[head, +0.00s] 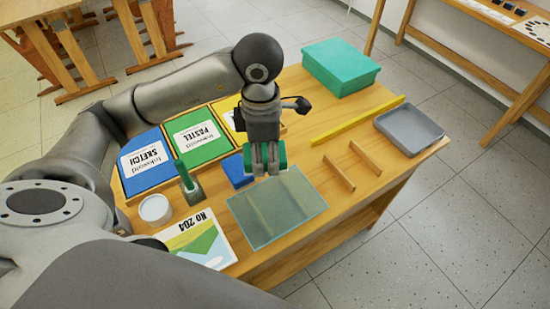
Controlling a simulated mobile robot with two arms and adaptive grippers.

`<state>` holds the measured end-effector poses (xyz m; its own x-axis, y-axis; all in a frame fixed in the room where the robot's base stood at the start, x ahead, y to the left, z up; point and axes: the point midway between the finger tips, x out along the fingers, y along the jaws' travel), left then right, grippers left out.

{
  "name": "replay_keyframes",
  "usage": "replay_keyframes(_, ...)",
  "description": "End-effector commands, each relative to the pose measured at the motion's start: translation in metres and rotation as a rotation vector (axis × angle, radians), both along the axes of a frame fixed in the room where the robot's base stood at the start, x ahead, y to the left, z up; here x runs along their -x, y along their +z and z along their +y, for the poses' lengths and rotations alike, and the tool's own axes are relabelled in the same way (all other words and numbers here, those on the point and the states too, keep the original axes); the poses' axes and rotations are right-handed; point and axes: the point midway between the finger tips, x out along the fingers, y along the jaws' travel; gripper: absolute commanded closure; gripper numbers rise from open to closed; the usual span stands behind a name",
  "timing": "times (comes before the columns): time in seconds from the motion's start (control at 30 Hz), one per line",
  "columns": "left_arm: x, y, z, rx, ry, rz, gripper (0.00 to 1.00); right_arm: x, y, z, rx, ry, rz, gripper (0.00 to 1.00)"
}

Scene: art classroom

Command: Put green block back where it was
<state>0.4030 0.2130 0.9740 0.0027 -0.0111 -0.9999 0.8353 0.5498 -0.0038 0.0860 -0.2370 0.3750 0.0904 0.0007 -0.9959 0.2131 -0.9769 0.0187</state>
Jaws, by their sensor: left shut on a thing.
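My left gripper (265,168) points down over the table and is shut on a green block (283,158). The block shows on both sides of the fingers, and its middle is hidden behind them. The gripper appears just above the far edge of a translucent greenish sheet (285,212); the exact height of the block cannot be told. A blue block (237,168) lies on the table just left of the gripper. My right gripper is not in view.
Blue (146,160), green (198,137) and yellow pads stand left and behind. A green upright object (190,188), white round dish (155,208) and picture card (203,242) are at the left front. A teal box (341,67), yellow bar (357,122), wooden rack (352,164) and grey tray (408,127) occupy the right.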

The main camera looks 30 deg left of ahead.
Motion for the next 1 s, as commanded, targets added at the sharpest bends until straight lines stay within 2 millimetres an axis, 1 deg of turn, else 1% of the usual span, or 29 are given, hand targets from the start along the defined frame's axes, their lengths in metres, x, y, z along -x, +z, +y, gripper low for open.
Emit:
replay_keyframes(0.03, 0.002, -0.006, 0.001, 0.000, 0.084, 0.004, 0.64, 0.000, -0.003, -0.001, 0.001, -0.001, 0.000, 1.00)
replay_keyframes(0.2, 0.005, -0.016, 0.006, -0.002, 0.386, 0.006, 0.64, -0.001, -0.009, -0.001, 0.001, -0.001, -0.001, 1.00)
replay_keyframes(0.4, 0.008, -0.026, 0.011, -0.005, 0.677, 0.008, 0.64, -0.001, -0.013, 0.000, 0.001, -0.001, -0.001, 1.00)
replay_keyframes(0.5, 0.008, -0.029, 0.012, -0.006, 0.771, 0.008, 0.64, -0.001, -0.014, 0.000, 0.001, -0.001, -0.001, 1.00)
replay_keyframes(0.67, 0.007, -0.032, 0.014, -0.006, 0.845, 0.010, 0.64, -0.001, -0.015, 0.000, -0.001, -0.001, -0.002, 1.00)
replay_keyframes(0.77, -0.005, -0.037, 0.016, -0.006, 0.857, 0.011, 0.64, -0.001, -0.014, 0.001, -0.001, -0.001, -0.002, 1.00)
replay_keyframes(1.0, -0.053, -0.057, 0.027, -0.006, 0.856, 0.011, 0.64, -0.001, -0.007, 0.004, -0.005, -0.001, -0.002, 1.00)
